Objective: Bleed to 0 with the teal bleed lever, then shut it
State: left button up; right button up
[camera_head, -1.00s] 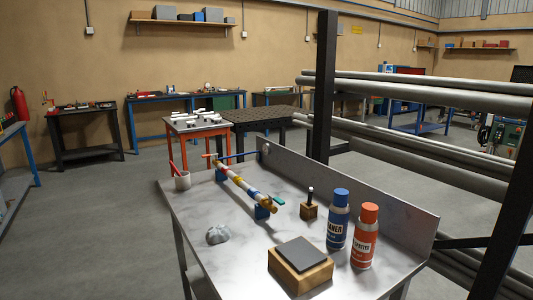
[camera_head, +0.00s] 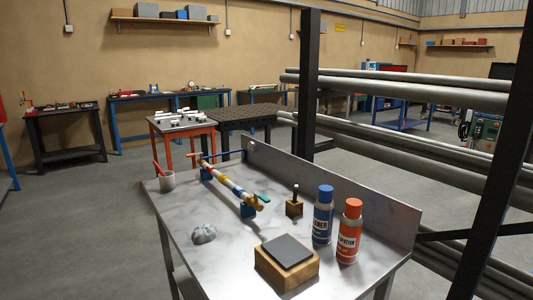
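The teal bleed lever (camera_head: 263,198) sticks out to the right near the front end of a pipe assembly (camera_head: 229,184) on the metal bench (camera_head: 200,262). The pipe has white, yellow and brass sections and rests on blue supports (camera_head: 248,211). A longer blue handle (camera_head: 222,154) and a small red part (camera_head: 196,157) show at its far end. No readable gauge shows at this size. Neither of my grippers is in view.
A pipe rack (camera_head: 400,90) stands behind, right.

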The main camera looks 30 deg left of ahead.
aim_at(255, 194)
jog(key=j+u, duration=0.15)
jog(key=j, duration=0.25)
jog(key=i+j+u, duration=0.15)
jog(key=j, duration=0.25)
jog(key=i+j+u, duration=0.2)
jog(key=j, duration=0.2)
jog(key=j+u, duration=0.15)
jog(key=j, duration=0.2)
jog(key=i+j+u, duration=0.15)
jog(key=j, duration=0.2)
jog(key=i, duration=0.05)
